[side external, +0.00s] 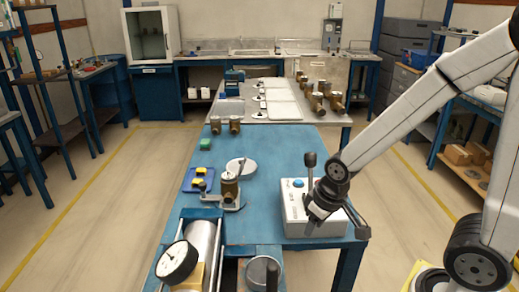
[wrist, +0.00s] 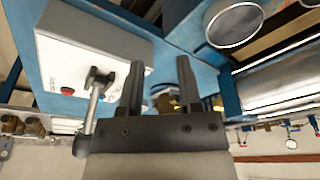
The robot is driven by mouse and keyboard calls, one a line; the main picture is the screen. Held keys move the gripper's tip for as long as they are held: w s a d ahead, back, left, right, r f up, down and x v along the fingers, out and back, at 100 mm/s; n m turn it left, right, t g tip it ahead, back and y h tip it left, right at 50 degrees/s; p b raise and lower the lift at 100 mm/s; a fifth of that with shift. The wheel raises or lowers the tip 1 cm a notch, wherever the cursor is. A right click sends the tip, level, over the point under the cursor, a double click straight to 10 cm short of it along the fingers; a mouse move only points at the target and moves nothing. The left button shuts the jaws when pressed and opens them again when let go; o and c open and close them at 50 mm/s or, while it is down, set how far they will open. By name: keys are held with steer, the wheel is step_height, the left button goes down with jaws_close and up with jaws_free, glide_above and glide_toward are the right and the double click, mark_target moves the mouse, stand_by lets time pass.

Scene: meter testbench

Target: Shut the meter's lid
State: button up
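The brass meter (side external: 230,190) stands upright in a clamp fixture on the blue table, left of the white box.
The white box (side external: 298,222) with a lever (side external: 310,162) stands close to my gripper. A pressure gauge (side external: 177,262) and steel cylinder are at the front left. A yellow-and-blue tray (side external: 198,180) and a pale round dish (side external: 240,164) lie near the meter.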

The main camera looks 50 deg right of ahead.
steer(key=w+d+r+m+t, duration=0.1)
steer(key=w+r+m, duration=0.2)
steer(key=w, duration=0.4)
steer(key=w+d+r+m+t, duration=0.1)
steer(key=w+r+m, duration=0.1)
steer(key=w, duration=0.4)
steer(key=m+t, duration=0.1)
steer(key=m, duration=0.4)
glide_toward(246, 158)
steer(key=shift+w+f, duration=0.1)
steer(key=shift+f, duration=0.3)
steer(key=shift+x, duration=3.95)
steer(key=shift+w+r, duration=0.1)
jaws_close()
